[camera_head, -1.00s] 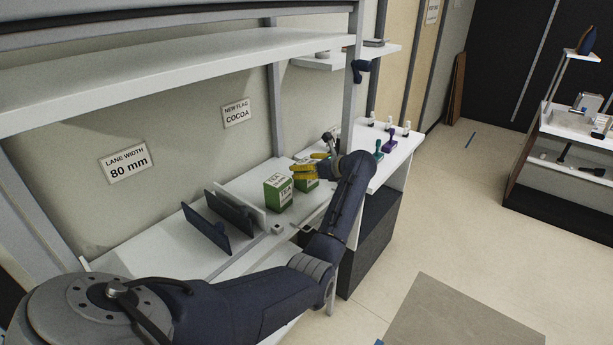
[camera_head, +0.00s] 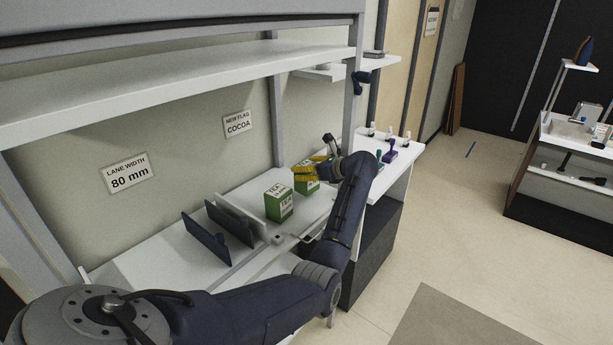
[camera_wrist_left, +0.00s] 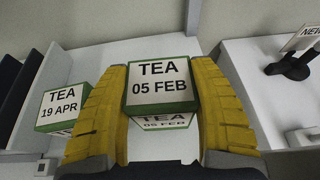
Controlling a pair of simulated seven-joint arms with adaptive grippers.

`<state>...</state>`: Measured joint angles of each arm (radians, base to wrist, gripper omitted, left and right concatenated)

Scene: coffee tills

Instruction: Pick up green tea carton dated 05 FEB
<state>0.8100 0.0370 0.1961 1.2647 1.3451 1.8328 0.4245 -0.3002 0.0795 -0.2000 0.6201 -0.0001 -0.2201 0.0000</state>
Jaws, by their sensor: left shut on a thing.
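The green and white tea carton dated 05 FEB (camera_wrist_left: 160,85) is between the yellow fingers of my left gripper (camera_head: 312,173), which is shut on it. In the wrist view its label reads TEA 05 FEB and the fingers press its two sides. In the head view the held carton (camera_head: 303,188) is partly hidden by the fingers; whether its base clears the shelf is hard to tell. A second tea carton, dated 19 APR (camera_wrist_left: 62,106), stands upright to the left, apart from the gripper; it also shows in the head view (camera_head: 279,204). My right gripper is not in view.
Dark upright dividers (camera_head: 206,238) stand left of the cartons on the white counter (camera_head: 160,262). A sign reads LANE WIDTH 80 mm (camera_head: 128,174), another NEW FLAG COCOA (camera_head: 237,124). Purple and green items (camera_head: 390,153) stand to the right. A white upper shelf (camera_head: 170,90) overhangs the counter.

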